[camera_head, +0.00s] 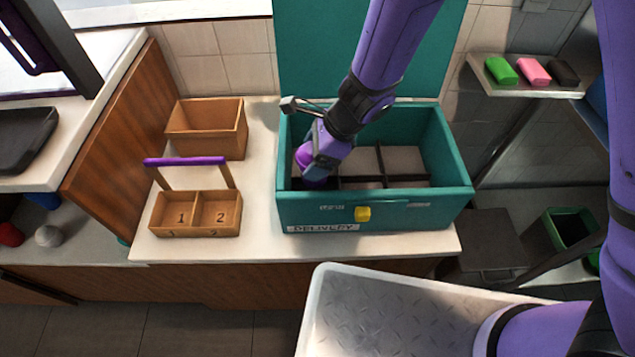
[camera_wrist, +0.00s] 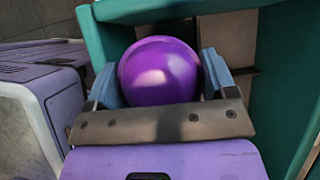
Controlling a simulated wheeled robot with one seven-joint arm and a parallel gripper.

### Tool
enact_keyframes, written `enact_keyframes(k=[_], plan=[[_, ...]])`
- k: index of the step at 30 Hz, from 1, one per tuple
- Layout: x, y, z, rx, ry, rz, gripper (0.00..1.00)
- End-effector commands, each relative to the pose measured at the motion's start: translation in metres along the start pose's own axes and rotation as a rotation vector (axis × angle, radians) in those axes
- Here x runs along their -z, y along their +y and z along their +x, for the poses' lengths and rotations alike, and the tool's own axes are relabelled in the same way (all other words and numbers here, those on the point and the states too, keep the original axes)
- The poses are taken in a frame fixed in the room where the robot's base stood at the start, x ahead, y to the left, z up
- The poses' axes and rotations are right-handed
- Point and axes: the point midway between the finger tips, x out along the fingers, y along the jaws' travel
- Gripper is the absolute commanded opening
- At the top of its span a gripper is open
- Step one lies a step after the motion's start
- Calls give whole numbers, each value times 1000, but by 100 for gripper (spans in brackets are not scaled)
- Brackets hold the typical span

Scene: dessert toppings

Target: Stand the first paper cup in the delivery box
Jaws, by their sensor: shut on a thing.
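The teal delivery box (camera_head: 335,213) stands on the white counter with its lid (camera_head: 298,55) open at the back. Dark dividers split its floor into compartments. My gripper (camera_head: 316,168) is down inside the box's left part. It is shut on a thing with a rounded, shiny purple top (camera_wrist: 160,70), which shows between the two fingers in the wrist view. This is likely the paper cup, but its body is hidden. I cannot tell whether it touches the box floor. The wooden carrier (camera_head: 195,233) has a purple handle and slots marked 1 and 2, both empty.
An open wooden box (camera_head: 206,148) stands behind the carrier. A wooden panel (camera_head: 105,150) bounds the counter at the left. A shelf (camera_head: 545,88) with green, pink and dark blocks is at the upper right. The box's right compartments look empty.

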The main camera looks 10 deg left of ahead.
Motion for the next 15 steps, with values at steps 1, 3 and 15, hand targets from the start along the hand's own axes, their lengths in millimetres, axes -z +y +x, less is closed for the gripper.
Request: enact_keyframes(k=[1,3,15], plan=[[6,0,10,-2,3,3,47],[13,0,22,-2,4,2,47],[33,0,58,-1,0,0,47]])
